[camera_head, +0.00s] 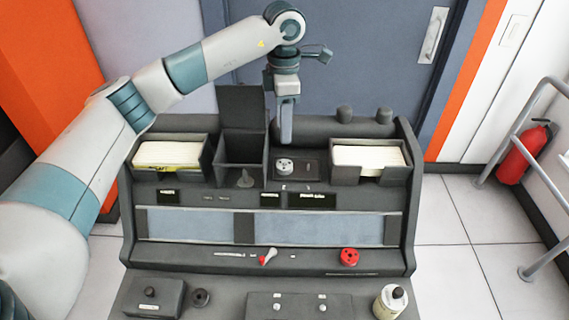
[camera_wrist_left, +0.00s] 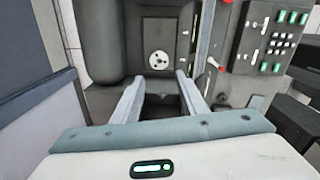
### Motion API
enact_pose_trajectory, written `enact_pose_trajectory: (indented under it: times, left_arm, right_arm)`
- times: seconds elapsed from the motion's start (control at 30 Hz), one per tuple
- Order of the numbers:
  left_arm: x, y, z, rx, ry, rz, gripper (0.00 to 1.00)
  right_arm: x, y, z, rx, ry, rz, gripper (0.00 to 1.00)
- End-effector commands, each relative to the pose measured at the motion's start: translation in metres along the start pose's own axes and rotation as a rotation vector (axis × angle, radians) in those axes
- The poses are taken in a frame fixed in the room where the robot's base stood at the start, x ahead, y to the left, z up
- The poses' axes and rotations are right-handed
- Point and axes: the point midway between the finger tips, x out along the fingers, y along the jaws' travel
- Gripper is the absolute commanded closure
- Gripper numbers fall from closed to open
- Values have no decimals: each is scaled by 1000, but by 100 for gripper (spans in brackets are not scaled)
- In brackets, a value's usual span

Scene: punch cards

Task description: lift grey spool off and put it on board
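The grey spool (camera_head: 285,165) is a light round disc with dark holes. It sits on a dark square plate (camera_head: 310,169) at the back of the console; the left wrist view also shows the spool (camera_wrist_left: 159,61). My left gripper (camera_head: 286,139) hangs fingers-down just above and behind the spool. In the left wrist view my left gripper (camera_wrist_left: 160,80) is open, with nothing between its fingers, and the spool lies beyond the fingertips. Which surface is the board is not clear. My right gripper is not in view.
Card trays stand left (camera_head: 170,155) and right (camera_head: 369,158) of the plate, with an open dark box (camera_head: 240,150) close on its left. A red disc (camera_head: 348,257) and a red-tipped lever (camera_head: 268,257) are at the front. A bottle (camera_head: 389,304) stands front right.

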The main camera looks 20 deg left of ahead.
Motion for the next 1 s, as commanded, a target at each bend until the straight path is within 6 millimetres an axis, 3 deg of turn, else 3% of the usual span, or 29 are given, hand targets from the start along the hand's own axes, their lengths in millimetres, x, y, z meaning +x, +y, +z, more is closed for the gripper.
enact_pose_trajectory:
  times: [0.2, 0.5, 1.0]
  left_arm:
    - [28, -1, 0, 0, 1, -4, 61]
    - [67, 0, 0, -1, 0, -1, 61]
    - [73, 0, 0, 0, 0, -1, 61]
  right_arm:
    - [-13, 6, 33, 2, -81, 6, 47]
    - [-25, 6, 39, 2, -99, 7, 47]
    - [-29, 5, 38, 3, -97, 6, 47]
